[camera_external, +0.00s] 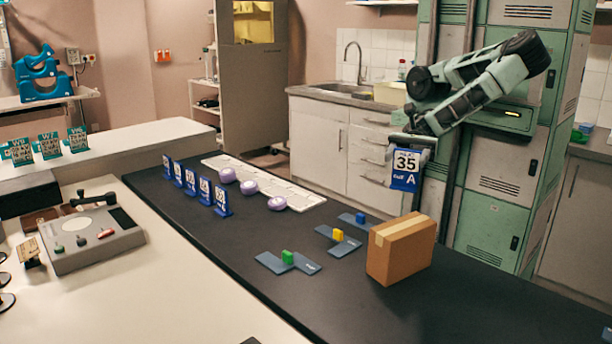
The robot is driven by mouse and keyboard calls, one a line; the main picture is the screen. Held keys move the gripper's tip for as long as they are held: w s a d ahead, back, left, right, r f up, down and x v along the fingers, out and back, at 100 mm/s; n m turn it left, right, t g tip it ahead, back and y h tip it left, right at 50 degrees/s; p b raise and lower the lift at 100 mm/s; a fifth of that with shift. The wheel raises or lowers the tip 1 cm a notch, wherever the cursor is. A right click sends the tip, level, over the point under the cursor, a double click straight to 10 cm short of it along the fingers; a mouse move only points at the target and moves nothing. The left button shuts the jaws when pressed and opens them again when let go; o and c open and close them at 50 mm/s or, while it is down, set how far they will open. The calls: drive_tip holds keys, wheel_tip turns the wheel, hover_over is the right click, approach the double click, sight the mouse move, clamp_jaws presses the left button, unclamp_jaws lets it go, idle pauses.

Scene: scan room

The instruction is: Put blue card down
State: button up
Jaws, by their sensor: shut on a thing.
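The blue card (405,180) has a white face marked "35" and a blue lower band with an "A". My gripper (408,143) is shut on its upper part and holds it upright in the air. In the picture the card is above and behind the cardboard box, beyond the far edge of the black table (300,235). Several similar blue cards (200,190) stand upright in a row at the left of the black table. The exact height of the held card over any surface cannot be told.
A cardboard box (393,255) stands at the right of the black table. Purple round things (249,187) sit by a white strip (290,190). The front middle is clear.

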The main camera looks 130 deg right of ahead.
drive_tip(key=shift+s+a+r, duration=0.2)
drive_tip(key=shift+s+a, duration=0.1)
drive_tip(key=shift+s, duration=0.05)
wheel_tip(320, 180, down, 10)
drive_tip(key=shift+a+r+p, duration=0.1)
drive_tip(key=shift+p, duration=0.85)
drive_tip(key=o, duration=1.3)
drive_tip(key=shift+f, duration=0.2)
